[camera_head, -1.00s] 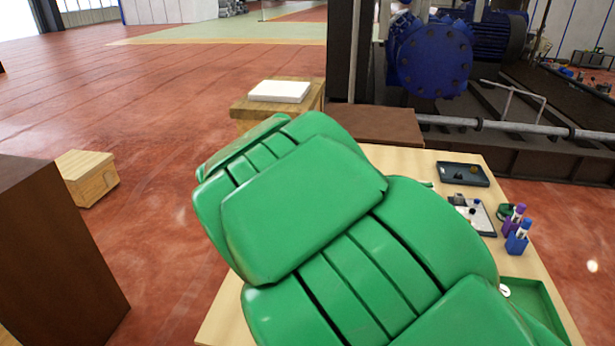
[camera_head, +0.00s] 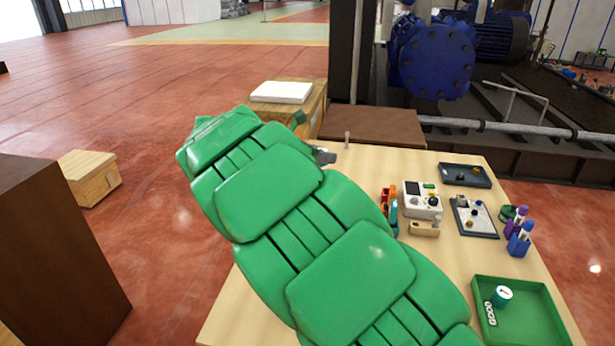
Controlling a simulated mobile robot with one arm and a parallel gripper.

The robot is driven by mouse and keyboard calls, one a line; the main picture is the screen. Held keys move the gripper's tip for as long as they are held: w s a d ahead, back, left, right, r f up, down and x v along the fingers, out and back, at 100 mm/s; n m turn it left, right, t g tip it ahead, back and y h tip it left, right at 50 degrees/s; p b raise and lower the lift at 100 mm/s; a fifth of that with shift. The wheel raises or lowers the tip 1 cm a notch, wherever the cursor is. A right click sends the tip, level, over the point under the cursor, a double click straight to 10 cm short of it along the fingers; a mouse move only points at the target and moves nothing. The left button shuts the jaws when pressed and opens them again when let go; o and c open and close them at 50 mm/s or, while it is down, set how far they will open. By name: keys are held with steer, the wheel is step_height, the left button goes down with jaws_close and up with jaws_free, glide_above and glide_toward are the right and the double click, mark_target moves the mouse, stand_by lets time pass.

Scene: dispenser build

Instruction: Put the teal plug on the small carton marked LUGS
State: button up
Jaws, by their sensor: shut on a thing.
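My gripper (camera_head: 323,156) shows only as a small dark grey part past the end of my green arm, by the far left edge of the table. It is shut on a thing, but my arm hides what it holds. I cannot make out a teal plug in the jaws. A small teal round piece with a white top (camera_head: 502,295) lies in the green tray at the lower right; I cannot tell whether it is the plug. No carton with readable LUGS lettering shows; my arm covers much of the table's left part.
The pale wooden table (camera_head: 440,270) holds a white device (camera_head: 422,200), orange and teal tools (camera_head: 391,208), a dark tray (camera_head: 465,174), a board (camera_head: 474,217), pens (camera_head: 519,236) and the green tray (camera_head: 540,335) marked GOOD. A white slab (camera_head: 281,92) lies on a wooden stand beyond.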

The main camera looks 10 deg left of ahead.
steer(key=shift+w+a+r, duration=0.2)
steer(key=shift+w+a, duration=0.1)
steer(key=shift+a, duration=0.3)
steer(key=shift+w+a+f, duration=0.85)
steer(key=shift+w+f, duration=0.8)
steer(key=shift+w, duration=0.5)
steer(key=shift+w+a+f, duration=0.9)
steer(key=shift+w+f, duration=0.75)
steer(key=shift+w, duration=0.55)
steer(key=shift+w+a+f, duration=0.85)
steer(key=shift+w+f, duration=0.8)
steer(key=shift+w, duration=0.5)
steer(key=shift+f, duration=1.55)
steer(key=o, duration=1.1)
steer(key=shift+f, duration=0.1)
